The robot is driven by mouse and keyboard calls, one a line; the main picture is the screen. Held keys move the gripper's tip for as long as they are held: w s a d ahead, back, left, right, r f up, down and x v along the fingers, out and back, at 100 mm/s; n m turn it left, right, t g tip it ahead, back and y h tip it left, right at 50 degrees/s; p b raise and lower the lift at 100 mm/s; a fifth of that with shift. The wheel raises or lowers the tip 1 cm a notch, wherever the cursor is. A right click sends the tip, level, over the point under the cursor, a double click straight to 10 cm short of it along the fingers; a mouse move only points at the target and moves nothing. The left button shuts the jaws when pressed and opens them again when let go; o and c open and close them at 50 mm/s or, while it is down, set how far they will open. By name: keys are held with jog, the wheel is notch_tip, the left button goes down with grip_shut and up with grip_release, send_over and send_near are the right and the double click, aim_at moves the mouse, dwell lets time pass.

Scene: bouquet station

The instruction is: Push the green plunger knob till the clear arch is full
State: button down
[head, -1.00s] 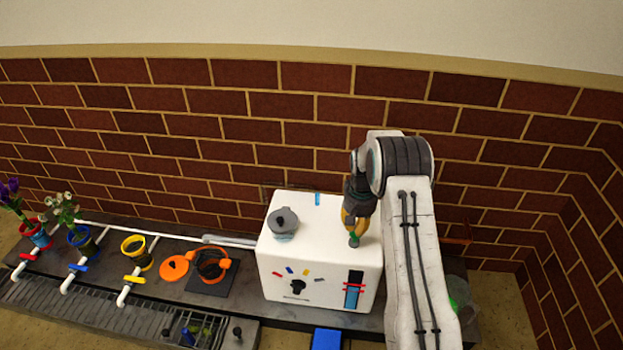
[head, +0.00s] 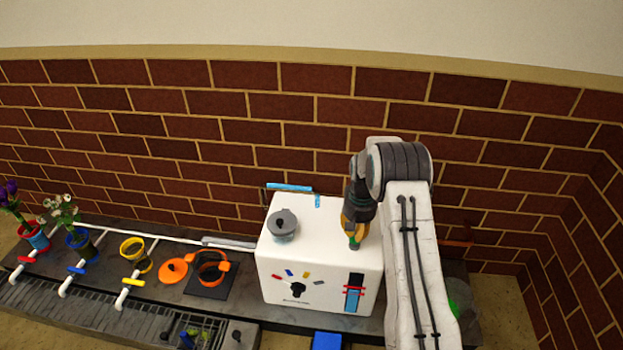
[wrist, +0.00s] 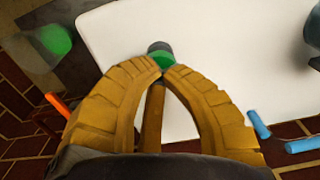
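The white box (head: 335,235) stands against the brick wall. The green plunger knob (wrist: 161,58) is on its top and shows just beyond my fingertips in the wrist view; in the head view it is a small green spot under them. My gripper (wrist: 163,70) is shut, its yellow finger tips together at the knob, seemingly touching it; the knob's height is hidden. Behind the box, the clear arch (head: 289,187) shows blue along its top stretch and a short blue piece at the right (head: 317,201). Its left leg shows no blue.
A grey lidded pot (head: 283,226) stands on the box's top left. The front has a dial (head: 298,290) and a level window (head: 354,291) with blue low in it. Orange, yellow, blue and red pots line the bench at left.

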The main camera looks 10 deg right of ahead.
jog(key=shift+r+p, duration=1.3)
jog(key=shift+r, duration=0.75)
jog(key=shift+f, duration=0.15)
jog(key=shift+f+b, duration=1.45)
jog(key=shift+f, duration=0.7)
jog(key=shift+r, duration=0.1)
jog(key=shift+r+p, duration=1.6)
jog(key=shift+r, duration=0.6)
notch_tip(320, 180, up, 9)
jog(key=p, duration=0.6)
